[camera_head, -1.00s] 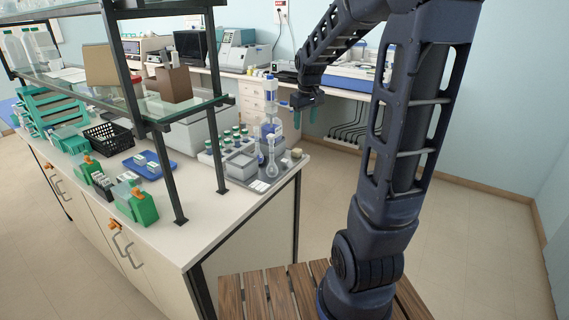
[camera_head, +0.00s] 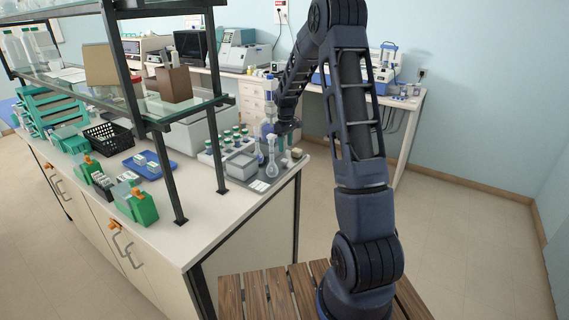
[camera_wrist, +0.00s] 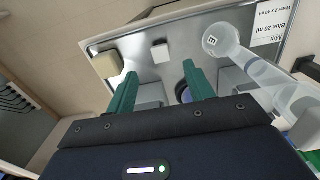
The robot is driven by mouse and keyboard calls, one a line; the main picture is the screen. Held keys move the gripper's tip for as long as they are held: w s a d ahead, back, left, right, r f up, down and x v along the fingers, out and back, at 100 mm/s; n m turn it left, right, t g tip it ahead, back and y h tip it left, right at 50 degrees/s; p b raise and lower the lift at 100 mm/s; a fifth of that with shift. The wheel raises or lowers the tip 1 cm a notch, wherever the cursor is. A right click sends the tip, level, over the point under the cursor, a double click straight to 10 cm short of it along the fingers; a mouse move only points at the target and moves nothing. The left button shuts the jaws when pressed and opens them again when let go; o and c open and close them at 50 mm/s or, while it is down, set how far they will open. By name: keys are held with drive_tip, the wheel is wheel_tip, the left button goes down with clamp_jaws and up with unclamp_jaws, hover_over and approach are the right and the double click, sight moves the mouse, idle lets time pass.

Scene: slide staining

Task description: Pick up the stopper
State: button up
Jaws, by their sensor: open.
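A small pale block, which may be the stopper (camera_wrist: 160,52), lies on the grey metal tray (camera_wrist: 142,72) in the wrist view. I cannot tell for sure that it is the stopper, and I cannot pick it out in the head view. My gripper (camera_wrist: 160,84) is open, its two green fingers apart with nothing held between them. The pale block lies beyond the fingertips, roughly in line with the gap. In the head view my gripper (camera_head: 287,142) hangs over the tray's back right part.
A clear flask (camera_wrist: 222,42) stands right of the fingers, its neck rising close to the gripper. A beige block (camera_wrist: 103,65) sits at the tray's left corner. Several capped bottles stand left of the tray in the head view, near a grey box (camera_head: 241,165). Open floor lies right.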

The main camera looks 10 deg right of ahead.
sight(284, 160)
drive_tip(key=shift+w+a+f, duration=0.3)
drive_tip(key=shift+f, duration=3.7)
drive_tip(key=c, duration=1.1)
drive_tip(key=shift+s+r, duration=0.1)
drive_tip(key=shift+r, duration=0.05)
